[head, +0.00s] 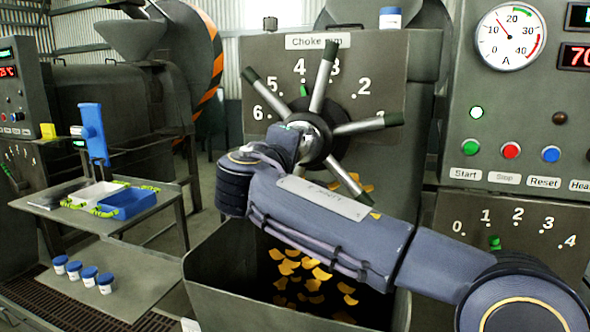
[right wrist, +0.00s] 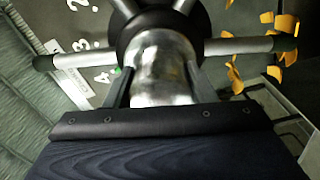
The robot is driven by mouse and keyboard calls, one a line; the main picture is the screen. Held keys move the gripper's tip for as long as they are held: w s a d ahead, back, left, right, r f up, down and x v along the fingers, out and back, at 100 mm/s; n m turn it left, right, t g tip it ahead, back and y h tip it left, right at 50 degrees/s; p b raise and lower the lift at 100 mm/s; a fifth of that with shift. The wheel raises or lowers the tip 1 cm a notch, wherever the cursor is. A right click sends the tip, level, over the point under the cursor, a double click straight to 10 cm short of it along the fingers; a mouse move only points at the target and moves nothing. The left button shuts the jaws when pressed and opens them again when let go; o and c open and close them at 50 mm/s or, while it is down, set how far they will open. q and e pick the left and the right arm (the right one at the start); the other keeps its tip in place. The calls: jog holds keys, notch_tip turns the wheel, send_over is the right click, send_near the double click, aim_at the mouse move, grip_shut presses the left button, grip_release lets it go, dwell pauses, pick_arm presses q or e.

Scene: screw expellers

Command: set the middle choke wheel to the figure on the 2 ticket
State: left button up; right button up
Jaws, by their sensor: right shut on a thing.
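The middle choke wheel (head: 345,126) is a spoked handwheel with dark-tipped metal bars, on a grey panel under a "Choke mm" label (head: 318,41). White figures run around it; 6, 5, 4, 3, 2 and 1 show at least partly. A small green mark (head: 304,90) sits just below the 4. My right gripper (right wrist: 162,88) is shut on the wheel's round metal hub (right wrist: 163,62), one finger on each side. In the head view my right arm hides the wheel's lower left. I cannot make out a 2 ticket. My left gripper is out of view.
A bin with orange flakes (head: 195,285) stands below the wheel. At right is a control panel with a gauge (head: 510,36), buttons and a lower 0–4 dial (head: 494,242). At left, a small table (head: 55,212) holds a blue tray (head: 127,203); several blue-lidded jars (head: 89,276) stand below.

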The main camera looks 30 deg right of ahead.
jog(key=m+b, duration=0.3)
jog(key=shift+f, duration=0.35)
jog(key=shift+r+m+b, duration=0.15)
jog(key=shift+m+b, duration=0.95)
jog(key=shift+m, duration=0.4)
jog(key=o, duration=1.4)
jog(key=shift+r, duration=0.1)
jog(key=v, duration=0.8)
